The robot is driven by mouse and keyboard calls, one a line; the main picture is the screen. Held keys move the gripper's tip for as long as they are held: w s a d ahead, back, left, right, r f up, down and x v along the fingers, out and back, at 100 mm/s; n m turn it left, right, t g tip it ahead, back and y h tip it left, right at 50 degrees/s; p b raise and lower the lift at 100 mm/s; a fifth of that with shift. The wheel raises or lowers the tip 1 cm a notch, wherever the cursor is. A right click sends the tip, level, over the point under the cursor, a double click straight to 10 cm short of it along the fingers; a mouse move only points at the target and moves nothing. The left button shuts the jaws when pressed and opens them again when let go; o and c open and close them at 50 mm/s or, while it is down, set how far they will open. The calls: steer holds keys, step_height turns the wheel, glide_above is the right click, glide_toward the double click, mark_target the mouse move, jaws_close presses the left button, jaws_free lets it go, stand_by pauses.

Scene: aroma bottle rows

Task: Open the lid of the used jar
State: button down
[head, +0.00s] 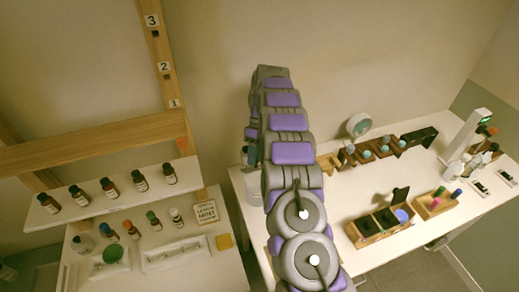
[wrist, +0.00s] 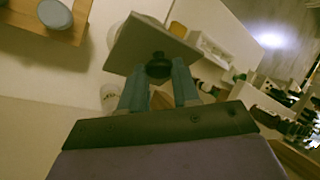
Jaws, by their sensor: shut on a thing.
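In the wrist view my gripper (wrist: 158,80) is shut on a dark round knob (wrist: 158,66) on a flat, square, grey lid-like plate (wrist: 150,42). The plate looks tilted. A pale round jar (wrist: 110,96) with faint dark marks shows just left of the fingers, partly hidden by them; the plate looks apart from it. In the head view a pale jar (head: 244,184) stands at the left end of the right table, mostly hidden behind my arm. My gripper is also mostly hidden there.
The right table (head: 300,211) holds wooden racks, a two-part box (head: 380,224), a round mirror-like disc (head: 359,125) and white bottles. On the left, a white shelf (head: 120,198) bears several brown bottles. A MINT sign (head: 205,212) stands on the left table. A gap separates the tables.

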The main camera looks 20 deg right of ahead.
steer(key=shift+w+d+r+p, duration=0.1)
steer(key=shift+w+r+p, duration=0.25)
steer(key=shift+p, duration=0.75)
steer(key=shift+f+g+p, duration=0.2)
steer(key=shift+g+p, duration=0.2)
steer(key=shift+p, duration=1.05)
steer(key=c, duration=0.8)
jaws_free()
steer(key=shift+d, duration=0.15)
steer(key=shift+r, duration=0.1)
